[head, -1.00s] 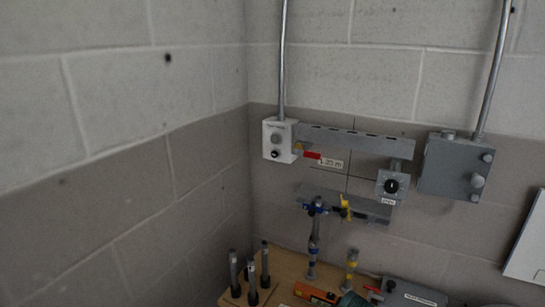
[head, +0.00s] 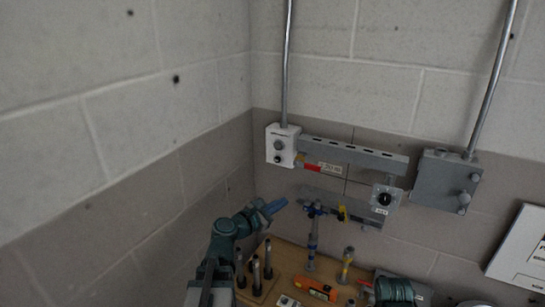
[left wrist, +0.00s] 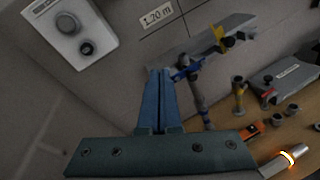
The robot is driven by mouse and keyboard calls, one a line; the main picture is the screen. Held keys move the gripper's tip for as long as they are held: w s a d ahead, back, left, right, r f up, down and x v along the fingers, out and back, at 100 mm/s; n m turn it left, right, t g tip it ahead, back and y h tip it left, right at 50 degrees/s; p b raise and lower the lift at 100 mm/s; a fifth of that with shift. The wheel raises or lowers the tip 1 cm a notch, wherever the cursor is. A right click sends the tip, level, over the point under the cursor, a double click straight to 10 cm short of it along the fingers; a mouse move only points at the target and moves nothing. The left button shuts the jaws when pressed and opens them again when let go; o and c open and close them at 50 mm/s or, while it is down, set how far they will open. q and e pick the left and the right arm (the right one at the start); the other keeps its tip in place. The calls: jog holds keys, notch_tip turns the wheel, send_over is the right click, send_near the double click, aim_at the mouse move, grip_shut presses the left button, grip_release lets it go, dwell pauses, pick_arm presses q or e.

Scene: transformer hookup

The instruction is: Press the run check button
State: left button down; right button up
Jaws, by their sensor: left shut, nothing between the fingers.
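A white control box (head: 282,146) is mounted on the wall near the corner. It also shows at the upper left of the left wrist view, with a grey round button (left wrist: 67,23) and a smaller dark button (left wrist: 86,47) below it. I cannot read which one is the run check button. My left gripper (head: 274,208) has its blue fingers shut and empty, below the box and apart from it. In the left wrist view the closed fingertips (left wrist: 159,73) are to the right of and below the box. My right gripper is not in view.
A slotted rail (head: 352,154) and a lower bracket with blue and yellow clamps (head: 342,212) stick out from the wall on the right. A grey box (head: 446,180) hangs farther right. The wooden bench (head: 285,262) below holds upright posts and an orange level (head: 322,293).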

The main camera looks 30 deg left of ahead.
aim_at(277, 160)
pick_arm(q)
jog(key=s+a+r+n+t+y+p, duration=0.1)
jog(key=a+r+n+t+y, duration=0.1)
jog(key=a+r+n, duration=0.3)
jog(key=a+n+y, duration=0.1)
jog(key=a, duration=0.3)
jog(key=shift+s+a+n+y, duration=0.2)
jog(key=shift+n+y, duration=0.1)
jog(key=shift+n, duration=0.1)
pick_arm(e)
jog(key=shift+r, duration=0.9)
pick_arm(q)
jog(key=w, duration=1.4)
jog(key=shift+d, duration=0.25)
